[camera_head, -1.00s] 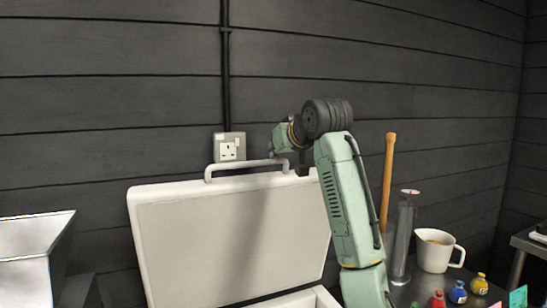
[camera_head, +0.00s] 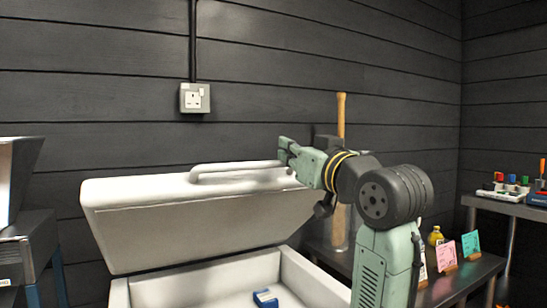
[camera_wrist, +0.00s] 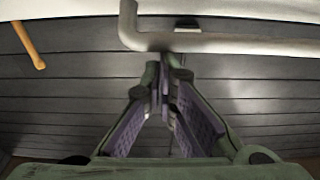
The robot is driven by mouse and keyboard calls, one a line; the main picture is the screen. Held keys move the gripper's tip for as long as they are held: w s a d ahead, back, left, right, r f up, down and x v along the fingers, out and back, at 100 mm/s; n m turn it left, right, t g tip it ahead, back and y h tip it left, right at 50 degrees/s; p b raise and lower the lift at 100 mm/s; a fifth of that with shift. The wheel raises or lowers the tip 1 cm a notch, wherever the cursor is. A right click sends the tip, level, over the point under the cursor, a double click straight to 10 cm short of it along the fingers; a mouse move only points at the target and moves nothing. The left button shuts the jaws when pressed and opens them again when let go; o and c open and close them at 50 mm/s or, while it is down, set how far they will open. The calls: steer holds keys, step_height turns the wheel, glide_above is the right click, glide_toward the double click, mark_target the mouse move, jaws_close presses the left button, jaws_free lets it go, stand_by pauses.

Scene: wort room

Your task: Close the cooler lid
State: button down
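The white cooler (camera_head: 290,275) stands in front of me with its lid (camera_head: 200,220) partly lowered, tilted over the open box. The lid's inner side faces me and a clear gap remains above the box. The lid's handle (camera_head: 225,170) runs along its upper edge and crosses the top of the wrist view (camera_wrist: 240,42). My gripper (camera_head: 286,151) is at the handle's right end. In the wrist view my fingertips (camera_wrist: 166,75) are close together just below the handle bar, with nothing visible gripped between them. Whether they touch it is unclear.
A blue item (camera_head: 265,299) lies inside the cooler. A wooden-handled tool (camera_head: 341,120) stands behind my arm. Small cards (camera_head: 472,244) and a yellow bottle (camera_head: 435,237) are on the right table. A dark wall with a socket (camera_head: 194,98) is behind.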

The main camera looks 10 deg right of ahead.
steer(key=s+d+f+t+b, duration=0.1)
steer(key=s+f+b, duration=0.2)
steer(key=f+b, duration=0.3)
steer(key=s+d+f+t+y+b, duration=0.1)
steer(key=s+f+t+b, duration=0.1)
steer(key=s+f+b, duration=0.2)
steer(key=s+d+f+t+b, duration=0.1)
steer(key=s+f+b, duration=0.3)
steer(key=f+b, duration=0.4)
step_height(320, 180, down, 3)
steer(key=shift+s+d+t+y+b, duration=0.2)
steer(key=shift+d+t+y+b, duration=0.15)
steer(key=shift+t, duration=0.25)
